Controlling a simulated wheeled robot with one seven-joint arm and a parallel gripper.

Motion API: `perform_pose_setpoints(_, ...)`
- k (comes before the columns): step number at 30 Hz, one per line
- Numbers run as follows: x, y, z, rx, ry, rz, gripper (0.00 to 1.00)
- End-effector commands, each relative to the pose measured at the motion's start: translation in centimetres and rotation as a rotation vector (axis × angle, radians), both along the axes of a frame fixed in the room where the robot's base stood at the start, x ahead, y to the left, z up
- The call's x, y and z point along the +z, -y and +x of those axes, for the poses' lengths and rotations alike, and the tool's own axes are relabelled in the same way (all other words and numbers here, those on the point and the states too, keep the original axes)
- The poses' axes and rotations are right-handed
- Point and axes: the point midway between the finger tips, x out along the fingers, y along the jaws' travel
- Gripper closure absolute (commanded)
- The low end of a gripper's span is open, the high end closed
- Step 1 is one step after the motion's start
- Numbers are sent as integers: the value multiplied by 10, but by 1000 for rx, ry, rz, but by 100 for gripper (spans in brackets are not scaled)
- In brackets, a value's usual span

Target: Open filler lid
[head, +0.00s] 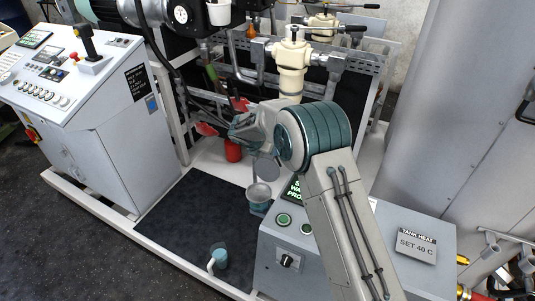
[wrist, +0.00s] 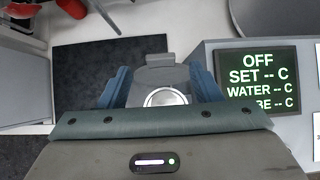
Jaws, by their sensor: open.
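The filler (head: 258,207), a small blue-grey cup with a pale rim, stands at the back left corner of the grey control box. A grey round disc (head: 267,170), which looks like its lid, stands raised above the rim. My gripper (wrist: 160,72) is open, with a blue finger on each side. Between the fingers the wrist view shows a pale round ring (wrist: 166,97) and a grey tab (wrist: 160,60) beyond it; I cannot tell whether the fingers touch them. In the head view my wrist is above and behind the filler, and the fingertips are not clear.
The control box (head: 335,245) has a display (wrist: 256,82) reading OFF, buttons and a knob. A teal mug (head: 218,257) stands on the dark mat (head: 185,225). A red container (head: 233,150), pipes and a cream valve (head: 292,65) lie behind. A large grey tank (head: 440,110) blocks the right.

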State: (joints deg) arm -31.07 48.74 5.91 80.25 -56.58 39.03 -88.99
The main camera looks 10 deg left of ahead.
Motion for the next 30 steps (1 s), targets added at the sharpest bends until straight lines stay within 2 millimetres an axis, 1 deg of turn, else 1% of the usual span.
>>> perform_pose_setpoints(6, 34, -7, -26, 0, 2, 2, 42)
perform_pose_setpoints(10, 50, -10, -38, 1, 1, 1, 42)
perform_pose_setpoints(13, 59, -12, -44, 1, 0, 1, 42)
perform_pose_setpoints(18, 65, -13, -49, 0, -2, -2, 42)
perform_pose_setpoints(30, 66, -13, -49, -1, -1, -1, 42)
